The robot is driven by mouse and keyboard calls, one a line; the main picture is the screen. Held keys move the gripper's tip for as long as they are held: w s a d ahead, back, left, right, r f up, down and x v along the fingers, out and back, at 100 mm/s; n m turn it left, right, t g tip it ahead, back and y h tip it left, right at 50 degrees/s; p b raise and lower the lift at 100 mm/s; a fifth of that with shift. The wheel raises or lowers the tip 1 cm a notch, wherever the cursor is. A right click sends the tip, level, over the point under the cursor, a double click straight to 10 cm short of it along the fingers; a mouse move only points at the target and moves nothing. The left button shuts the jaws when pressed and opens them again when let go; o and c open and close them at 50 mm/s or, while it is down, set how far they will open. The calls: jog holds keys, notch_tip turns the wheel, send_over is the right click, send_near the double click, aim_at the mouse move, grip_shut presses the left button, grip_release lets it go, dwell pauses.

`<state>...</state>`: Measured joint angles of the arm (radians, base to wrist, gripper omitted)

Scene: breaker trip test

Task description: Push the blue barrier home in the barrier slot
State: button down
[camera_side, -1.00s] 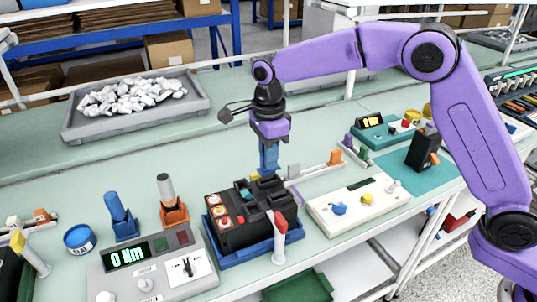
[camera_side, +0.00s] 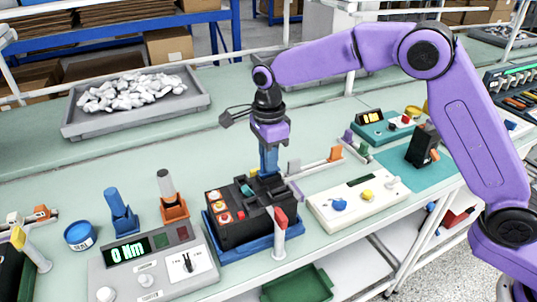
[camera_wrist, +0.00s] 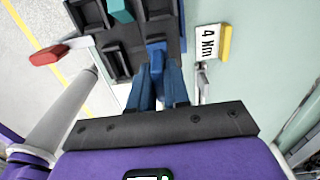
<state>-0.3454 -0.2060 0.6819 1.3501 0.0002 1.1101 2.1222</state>
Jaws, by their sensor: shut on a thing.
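My gripper (camera_side: 269,171) is over the back right part of the black breaker (camera_side: 236,233), pointing down. In the wrist view its blue fingers (camera_wrist: 158,92) are shut on the blue barrier (camera_wrist: 157,52). The barrier is at the edge of the breaker's black compartments (camera_wrist: 118,62), apparently at a slot. The fingers hide much of it, so I cannot tell how deep it sits. The breaker stands in a blue tray (camera_side: 247,252). A teal piece (camera_side: 247,191) sits in the breaker, also visible in the wrist view (camera_wrist: 120,10).
A white post with a red end (camera_side: 280,222) stands close in front of the breaker. A grey tester (camera_side: 155,270) is at left, a white panel (camera_side: 355,205) at right. A blue holder (camera_side: 121,215) and orange holder (camera_side: 172,203) stand behind the tester.

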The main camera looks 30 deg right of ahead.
jog(key=shift+f, duration=0.55)
jog(key=c, duration=1)
grip_release()
notch_tip(320, 180, up, 18)
jog(key=shift+f, duration=0.25)
jog(key=s+d+f+n, duration=0.4)
jog(key=s+d+n, duration=0.3)
jog(key=s+n, duration=0.3)
jog(key=s+d+f+n, duration=0.4)
jog(key=s+d+n, duration=0.4)
jog(key=s, duration=0.5)
jog(key=s+d+f+n, duration=0.4)
jog(key=s+d+n, duration=0.4)
jog(key=s+n, duration=0.4)
jog(key=shift+s+d+f+n, duration=0.1)
jog(key=shift+f+n, duration=0.2)
jog(key=shift+f, duration=0.1)
